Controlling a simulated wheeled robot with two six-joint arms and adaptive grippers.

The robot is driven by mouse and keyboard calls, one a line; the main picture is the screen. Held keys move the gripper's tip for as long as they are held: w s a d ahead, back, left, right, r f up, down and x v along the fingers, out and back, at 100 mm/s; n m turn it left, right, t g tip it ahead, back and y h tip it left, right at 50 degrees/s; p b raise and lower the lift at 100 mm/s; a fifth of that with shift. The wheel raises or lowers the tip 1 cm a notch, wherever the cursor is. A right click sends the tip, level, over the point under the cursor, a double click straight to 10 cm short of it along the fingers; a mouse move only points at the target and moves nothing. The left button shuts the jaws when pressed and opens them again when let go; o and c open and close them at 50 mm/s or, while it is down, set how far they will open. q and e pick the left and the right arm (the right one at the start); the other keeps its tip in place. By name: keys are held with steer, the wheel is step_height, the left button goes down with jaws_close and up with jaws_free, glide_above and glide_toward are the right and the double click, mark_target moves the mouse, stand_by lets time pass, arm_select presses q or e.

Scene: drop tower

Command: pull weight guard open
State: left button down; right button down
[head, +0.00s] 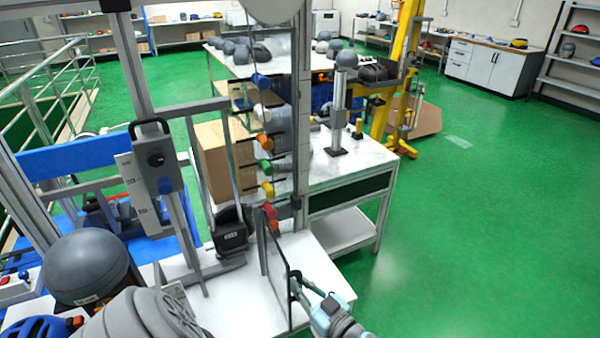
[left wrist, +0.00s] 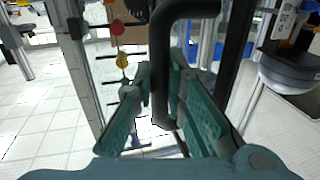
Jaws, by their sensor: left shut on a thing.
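The weight guard (head: 276,262) is a clear panel with a dark frame, standing upright on the white base of the drop tower in the head view. My left gripper (head: 301,284) is at the panel's near edge, at the bottom middle. In the left wrist view, the teal fingers of my left gripper (left wrist: 160,115) are shut around a black bent handle (left wrist: 164,70), one finger on each side. The handle itself is hard to make out in the head view. My right gripper is not in view.
Coloured knobs (head: 266,168) line a post behind the guard. A dark weight block (head: 230,236) and a grey helmet (head: 86,268) are to the left. A white workbench (head: 352,165) stands behind. Green floor (head: 470,240) is clear to the right.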

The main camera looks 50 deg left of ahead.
arm_select(q)
steer(key=shift+w, duration=0.15)
steer(key=c, duration=1.6)
jaws_free()
steer(key=shift+r, duration=0.1)
